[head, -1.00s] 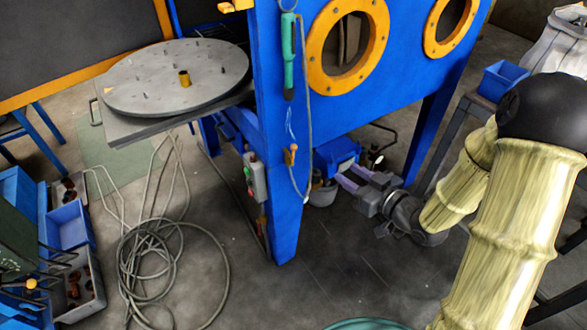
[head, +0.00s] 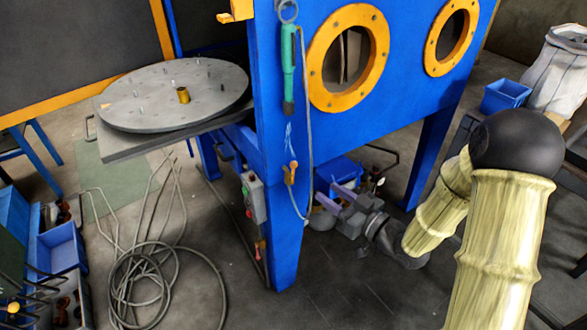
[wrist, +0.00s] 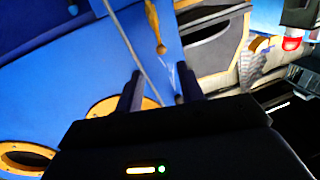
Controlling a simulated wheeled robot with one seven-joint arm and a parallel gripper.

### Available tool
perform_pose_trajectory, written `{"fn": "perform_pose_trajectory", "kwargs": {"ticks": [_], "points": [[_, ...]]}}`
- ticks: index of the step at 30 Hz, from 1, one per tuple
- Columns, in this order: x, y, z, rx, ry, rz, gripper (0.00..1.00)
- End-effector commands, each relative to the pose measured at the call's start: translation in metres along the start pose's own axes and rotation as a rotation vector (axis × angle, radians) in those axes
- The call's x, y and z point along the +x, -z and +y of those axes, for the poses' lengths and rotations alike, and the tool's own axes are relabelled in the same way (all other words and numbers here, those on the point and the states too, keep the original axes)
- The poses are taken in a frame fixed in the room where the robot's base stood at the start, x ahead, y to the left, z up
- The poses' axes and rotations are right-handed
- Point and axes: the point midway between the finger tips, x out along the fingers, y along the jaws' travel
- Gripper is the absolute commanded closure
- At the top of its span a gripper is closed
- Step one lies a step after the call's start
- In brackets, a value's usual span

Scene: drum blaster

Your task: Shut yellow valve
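The yellow valve (head: 291,172) is a small yellow-orange handle on the front of the blue cabinet's corner leg, in line with a thin grey hose. In the wrist view the yellow valve (wrist: 153,27) shows at the top, beyond my fingertips, its long part running roughly along the hose. My gripper (head: 333,196) is right of the valve and a little lower in the head view, apart from it. In the wrist view my gripper (wrist: 160,84) has its two dark fingers spread, with nothing held between them.
The blue blasting cabinet (head: 385,115) has round yellow-rimmed ports. A grey switch box (head: 253,197) is left of the valve. A blue bin (head: 340,172) stands behind my gripper. A round turntable (head: 150,95) and coiled cable (head: 150,280) are at left. Floor in front is clear.

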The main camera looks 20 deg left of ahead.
Motion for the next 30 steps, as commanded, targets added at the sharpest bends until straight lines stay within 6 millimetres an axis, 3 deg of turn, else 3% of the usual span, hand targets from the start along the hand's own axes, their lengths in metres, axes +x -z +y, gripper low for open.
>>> {"fn": "perform_pose_trajectory", "kwargs": {"ticks": [19, 24, 30], "points": [[0.115, -0.001, -0.001, 0.000, 0.002, 0.001, 0.62], [0.133, -0.001, 0.000, 0.000, 0.001, 0.000, 0.62], [0.136, 0.000, 0.000, 0.001, -0.001, -0.001, 0.62]]}}
